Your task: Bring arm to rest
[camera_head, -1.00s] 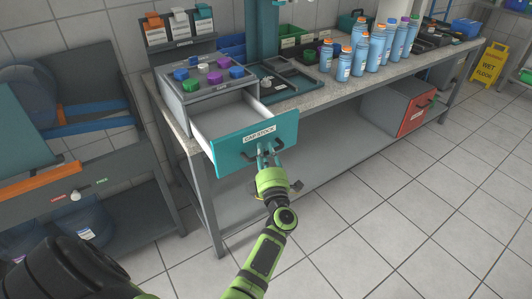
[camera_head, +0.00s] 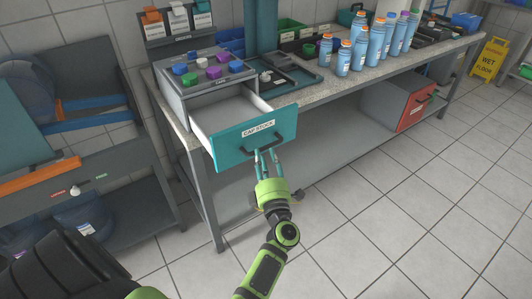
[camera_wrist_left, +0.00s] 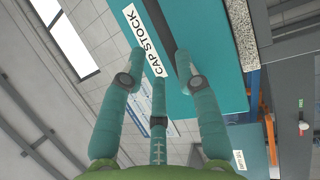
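The teal-fronted drawer labelled CAP STOCK (camera_head: 226,150) is pulled out from its grey cabinet, and its inside looks empty from here. A dark bar handle (camera_head: 282,143) is on its front. My left gripper (camera_head: 267,155) is just below and in front of this handle, its fingers pointing up at the drawer front. In the left wrist view, the left gripper's teal fingers (camera_wrist_left: 160,62) are spread with nothing held between them. The CAP STOCK label (camera_wrist_left: 145,40) and teal front lie just beyond the fingertips. My right gripper is not in view.
Coloured caps (camera_head: 214,72) sit on the cabinet top. Several blue bottles (camera_head: 359,54) stand along the bench. A yellow wet-floor sign (camera_head: 490,59) stands far right. The tiled floor (camera_head: 400,190) in front is clear.

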